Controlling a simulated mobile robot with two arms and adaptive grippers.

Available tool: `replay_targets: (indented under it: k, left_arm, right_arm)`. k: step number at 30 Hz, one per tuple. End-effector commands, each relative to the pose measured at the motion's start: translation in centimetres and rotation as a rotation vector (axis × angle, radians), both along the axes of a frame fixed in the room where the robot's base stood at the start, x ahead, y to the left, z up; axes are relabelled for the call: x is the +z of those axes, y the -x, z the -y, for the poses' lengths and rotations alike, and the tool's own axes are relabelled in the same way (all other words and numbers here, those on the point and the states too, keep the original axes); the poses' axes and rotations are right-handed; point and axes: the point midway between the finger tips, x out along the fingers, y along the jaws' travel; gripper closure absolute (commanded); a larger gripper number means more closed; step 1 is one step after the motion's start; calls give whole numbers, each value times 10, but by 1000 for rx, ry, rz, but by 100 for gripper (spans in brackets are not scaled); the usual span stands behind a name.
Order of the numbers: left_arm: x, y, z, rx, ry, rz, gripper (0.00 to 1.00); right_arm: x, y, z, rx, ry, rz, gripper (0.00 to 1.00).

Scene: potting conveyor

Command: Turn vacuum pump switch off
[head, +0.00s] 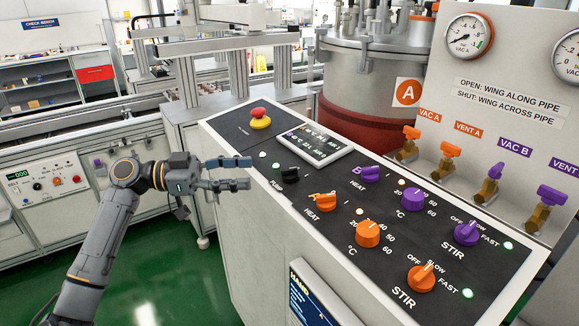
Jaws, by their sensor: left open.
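The vacuum pump switch (290,175) is a small black knob at the left edge of the dark sloped control panel (340,222), beside a partly readable white label. A small lamp (276,166) just behind it looks lit pale green. My left gripper (246,173) is open and empty, its two fingers pointing right toward the black knob. In the picture its fingertips are a short way left of the knob, at the panel's left edge, and appear apart from it. My right gripper is not in view.
A red emergency button (260,118) and a display (314,145) are behind the switch. Orange heat knob (325,202) and purple heat knob (371,173) are to its right. A grey vessel (375,70) and valve panel (520,110) stand behind. The space left of the cabinet is open.

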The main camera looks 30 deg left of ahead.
Motion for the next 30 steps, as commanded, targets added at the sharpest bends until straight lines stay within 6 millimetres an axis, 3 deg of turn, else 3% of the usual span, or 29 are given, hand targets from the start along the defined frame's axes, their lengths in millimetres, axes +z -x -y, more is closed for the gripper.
replay_targets:
  k: [6,12,18,27,30]
  left_arm:
    - [4,-30,39,-2,1,0,45]
    - [3,-51,64,0,2,-1,45]
    - [1,-60,76,1,3,-2,45]
    - [0,-62,78,2,1,-1,45]
    - [0,-61,78,2,2,-2,63]
  right_arm:
    - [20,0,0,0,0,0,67]
    - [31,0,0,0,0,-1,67]
    - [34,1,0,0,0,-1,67]
    - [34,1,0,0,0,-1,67]
    - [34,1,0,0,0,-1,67]
